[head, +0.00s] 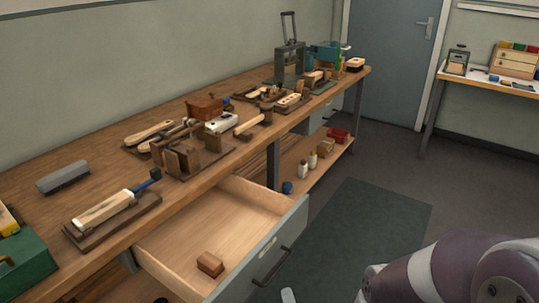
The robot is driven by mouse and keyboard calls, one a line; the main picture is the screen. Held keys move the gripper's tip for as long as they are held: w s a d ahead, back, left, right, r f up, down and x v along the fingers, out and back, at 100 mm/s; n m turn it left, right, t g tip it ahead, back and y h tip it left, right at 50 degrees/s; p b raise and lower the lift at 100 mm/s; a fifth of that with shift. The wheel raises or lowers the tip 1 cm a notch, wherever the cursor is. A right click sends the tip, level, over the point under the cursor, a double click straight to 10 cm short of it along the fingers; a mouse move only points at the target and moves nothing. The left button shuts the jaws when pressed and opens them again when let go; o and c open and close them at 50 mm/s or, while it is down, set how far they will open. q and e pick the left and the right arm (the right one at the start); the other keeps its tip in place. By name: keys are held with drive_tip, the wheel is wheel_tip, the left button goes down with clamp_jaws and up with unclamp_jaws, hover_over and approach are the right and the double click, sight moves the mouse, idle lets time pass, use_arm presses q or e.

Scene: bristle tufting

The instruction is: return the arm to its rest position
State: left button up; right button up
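A purple and grey arm link of mine fills the bottom right corner. My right gripper is not in view. Nothing held shows in either hand.
A drawer (235,204) stands open under the long workbench (105,159), with a small wooden block (210,264) inside. Brushes, fixtures and tools crowd the bench. A green mat (372,225) covers clear floor to the right.

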use_arm(q)
drive_tip(key=s+f+n+g+h, duration=0.4)
drive_tip(key=s+f+n+g, duration=0.15)
drive_tip(key=s+g, duration=0.4)
drive_tip(key=s+a+r+n+g+y, duration=0.1)
drive_tip(key=s+a+r+n+g, duration=0.25)
drive_tip(key=a+r, duration=0.45)
drive_tip(key=s+a+r+n+g+y, duration=0.1)
drive_tip(key=s+a+r+n+g, duration=0.25)
drive_tip(key=a, duration=0.65)
drive_tip(key=a+r+n+t+p, duration=0.1)
drive_tip(key=a+r+t+p, duration=0.15)
drive_tip(key=a+r, duration=0.7)
wheel_tip(320, 180, up, 18)
drive_tip(key=d+p, duration=0.2)
drive_tip(key=p, duration=1.5)
drive_tip(key=shift+w, duration=0.15)
drive_tip(key=shift+f, duration=0.15)
